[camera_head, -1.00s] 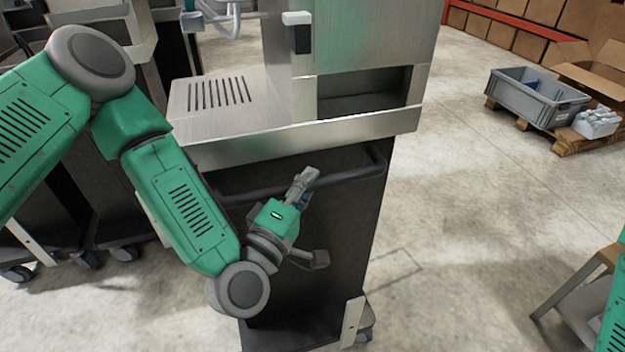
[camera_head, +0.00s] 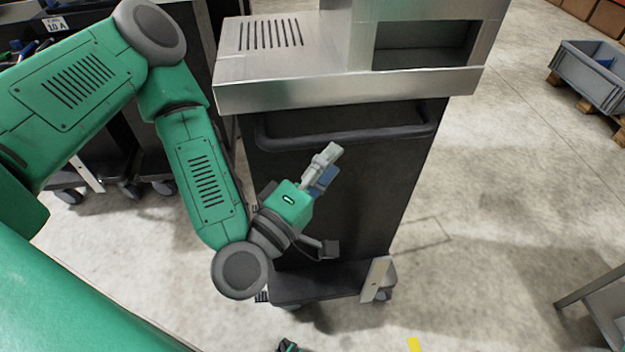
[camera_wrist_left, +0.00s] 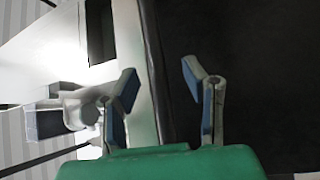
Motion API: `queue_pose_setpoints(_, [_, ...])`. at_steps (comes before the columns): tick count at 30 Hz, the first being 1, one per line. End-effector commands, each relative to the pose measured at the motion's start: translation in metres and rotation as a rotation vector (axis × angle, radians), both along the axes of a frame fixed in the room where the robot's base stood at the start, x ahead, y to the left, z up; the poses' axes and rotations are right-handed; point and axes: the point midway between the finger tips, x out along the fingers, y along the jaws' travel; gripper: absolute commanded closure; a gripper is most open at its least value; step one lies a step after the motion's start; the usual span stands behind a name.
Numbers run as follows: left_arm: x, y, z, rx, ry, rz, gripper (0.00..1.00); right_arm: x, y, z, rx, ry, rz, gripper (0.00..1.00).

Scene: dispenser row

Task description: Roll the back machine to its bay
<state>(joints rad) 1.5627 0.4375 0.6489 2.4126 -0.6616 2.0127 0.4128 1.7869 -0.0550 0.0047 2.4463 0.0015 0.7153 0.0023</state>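A dispenser machine (camera_head: 350,88) with a brushed steel top and a black cabinet stands upright in front of me on castors. A dark bar handle (camera_head: 345,137) runs across its front, just under the steel ledge. A pale pedal-like plate (camera_head: 377,278) sits at its lower right corner. My left gripper (camera_head: 328,170) is in front of the black panel, just below the handle in the head view, holding nothing. In the left wrist view my left gripper (camera_wrist_left: 165,95) has its fingers apart, with a dark bar-like edge (camera_wrist_left: 158,75) between them in the picture. Contact cannot be told.
Other dark machines on castors (camera_head: 120,160) stand close by at the left. A grey crate (camera_head: 592,75) on a pallet is at the upper right, and a grey table or stand (camera_head: 600,308) at the lower right. Concrete floor between is clear, with a yellow mark (camera_head: 414,344).

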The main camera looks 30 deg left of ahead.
Motion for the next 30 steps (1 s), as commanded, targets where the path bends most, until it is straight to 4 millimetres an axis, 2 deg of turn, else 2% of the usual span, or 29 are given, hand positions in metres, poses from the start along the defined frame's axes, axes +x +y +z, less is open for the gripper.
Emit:
queue_pose_setpoints(6, [-0.032, 0.008, -0.006, 0.0, 0.006, 0.003, 0.61, 0.0, 0.0, 0.0, 0.0, 0.0, 0.0, 0.45])
queue_pose_setpoints(11, [-0.045, 0.01, -0.008, 0.001, 0.004, 0.001, 0.61, 0.0, 0.0, 0.0, 0.0, 0.0, 0.0, 0.45])
queue_pose_setpoints(30, [-0.051, 0.006, -0.013, 0.025, 0.016, -0.025, 0.61, 0.002, 0.0, 0.0, 0.0, 0.002, 0.0, 0.45])
